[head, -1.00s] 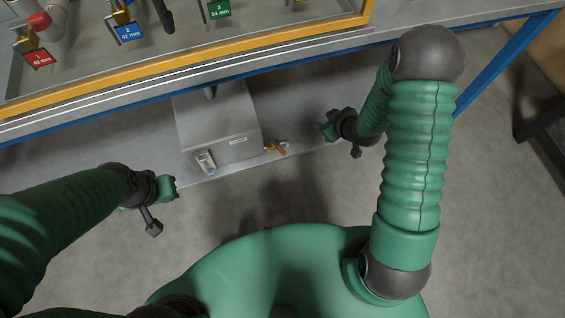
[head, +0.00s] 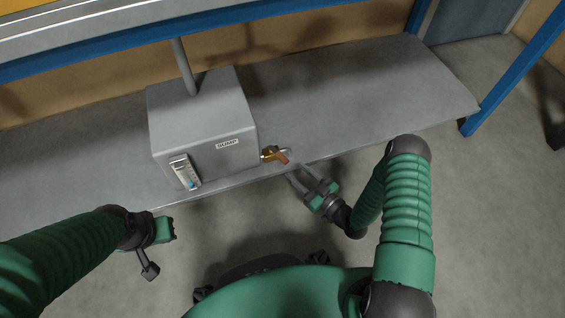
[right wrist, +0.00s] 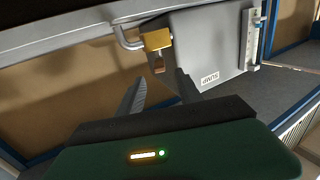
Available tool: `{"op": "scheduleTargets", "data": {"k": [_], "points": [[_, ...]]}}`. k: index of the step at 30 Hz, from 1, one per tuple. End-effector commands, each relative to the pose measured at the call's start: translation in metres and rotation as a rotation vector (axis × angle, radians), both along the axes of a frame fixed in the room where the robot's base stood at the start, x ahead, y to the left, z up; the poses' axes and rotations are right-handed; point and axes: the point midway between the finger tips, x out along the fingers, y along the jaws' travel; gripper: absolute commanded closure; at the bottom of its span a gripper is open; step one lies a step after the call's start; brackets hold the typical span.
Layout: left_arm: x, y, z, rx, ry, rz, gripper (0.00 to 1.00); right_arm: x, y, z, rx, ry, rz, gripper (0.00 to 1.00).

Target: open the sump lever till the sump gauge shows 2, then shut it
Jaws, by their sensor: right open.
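The grey sump box (head: 205,125) stands on the low shelf, with a SUMP label on its front. The sump gauge (head: 184,172) is a narrow upright strip on its front left; a little blue shows low in it, but its marks are too small to read. The sump lever (head: 281,156) is a short brown handle on a brass valve at the box's right side. My right gripper (head: 297,172) is open and empty just in front of the lever, apart from it. In the right wrist view the lever (right wrist: 158,64) lies beyond the spread fingers.
The shelf (head: 350,100) is bare to the right of the box. A grey pipe (head: 184,66) rises from the box's top. A blue beam (head: 200,30) runs above the shelf, and a blue leg (head: 505,85) stands at the right.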

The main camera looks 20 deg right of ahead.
Motion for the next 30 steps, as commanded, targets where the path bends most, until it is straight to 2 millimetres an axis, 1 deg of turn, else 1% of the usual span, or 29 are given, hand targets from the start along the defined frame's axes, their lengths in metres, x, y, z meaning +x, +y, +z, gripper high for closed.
{"op": "scheduleTargets", "data": {"k": [1,6,9,13,20,23,30], "points": [[0.000,0.000,-0.014,0.000,0.000,0.000,1.00,0.013,0.005,-0.007,-0.001,-0.004,0.001,0.58],[0.000,0.000,-0.034,0.000,0.000,0.000,1.00,0.049,0.022,-0.005,-0.002,-0.003,0.001,0.58],[0.000,0.000,-0.040,0.000,0.001,0.000,1.00,0.064,0.029,-0.004,-0.001,-0.002,0.001,0.58],[0.000,0.000,-0.043,0.000,0.001,0.000,1.00,0.073,0.033,-0.001,0.000,0.001,-0.001,0.58],[0.000,0.000,-0.042,0.000,0.001,0.000,1.00,0.074,0.033,0.000,0.000,0.001,-0.001,0.58],[0.000,0.000,-0.042,0.000,0.000,0.000,1.00,0.074,0.033,0.000,-0.001,0.002,-0.001,0.69],[0.000,0.000,-0.042,0.000,0.000,0.000,1.00,0.074,0.033,0.000,-0.001,0.002,-0.001,1.00]]}}
